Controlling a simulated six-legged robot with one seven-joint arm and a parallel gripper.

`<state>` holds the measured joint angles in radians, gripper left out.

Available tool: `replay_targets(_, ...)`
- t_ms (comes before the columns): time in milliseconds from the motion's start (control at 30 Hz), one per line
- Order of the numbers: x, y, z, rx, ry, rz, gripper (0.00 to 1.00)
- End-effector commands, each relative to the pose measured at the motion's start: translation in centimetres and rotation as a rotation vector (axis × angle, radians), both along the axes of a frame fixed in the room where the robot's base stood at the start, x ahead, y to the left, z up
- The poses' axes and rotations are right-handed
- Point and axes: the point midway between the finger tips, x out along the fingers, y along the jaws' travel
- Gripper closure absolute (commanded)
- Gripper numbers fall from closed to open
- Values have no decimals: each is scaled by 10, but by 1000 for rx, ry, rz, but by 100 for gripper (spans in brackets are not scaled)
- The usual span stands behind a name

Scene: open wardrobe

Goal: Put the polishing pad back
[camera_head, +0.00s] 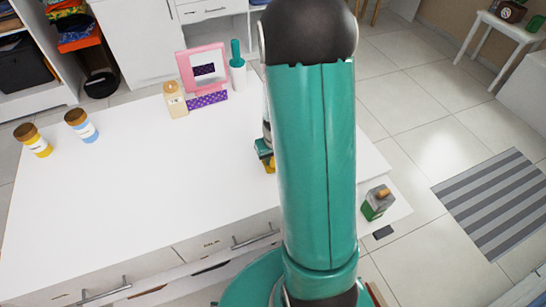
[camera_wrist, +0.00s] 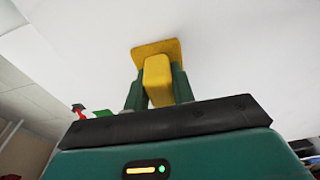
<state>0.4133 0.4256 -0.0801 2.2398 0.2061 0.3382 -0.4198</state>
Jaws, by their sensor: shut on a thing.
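The polishing pad appears to be the yellow piece (camera_wrist: 157,80) with a flat plate and a thick block-like grip in the wrist view. My gripper (camera_wrist: 158,76) is shut on the block, with one dark green finger on each side. The plate lies beyond the fingertips, against the white surface behind it; I cannot tell whether they touch. In the head view a small part of the yellow pad (camera_head: 270,166) shows under my gripper (camera_head: 264,153), over the white top. My teal arm hides most of both.
The white top (camera_head: 130,190) is clear at its middle and front left. Yellow (camera_head: 37,144) and blue (camera_head: 84,129) capped bottles stand at left. A beige bottle (camera_head: 175,102), pink frame (camera_head: 182,72), purple box (camera_head: 207,99) and teal-capped bottle (camera_head: 238,76) stand at back. A green carton (camera_head: 377,205) is at right.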

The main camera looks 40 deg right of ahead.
Motion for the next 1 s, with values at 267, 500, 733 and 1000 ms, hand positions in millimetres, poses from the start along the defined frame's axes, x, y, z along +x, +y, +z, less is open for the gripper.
replay_targets(267, 0, 0, -3, 0, 1, 1, 69)
replay_targets(500, 0, 0, -3, 0, 1, 0, 53)
replay_targets(733, -1, 0, 7, 0, -1, 1, 53)
replay_targets(1000, -7, 2, 54, -2, -4, 1, 53)
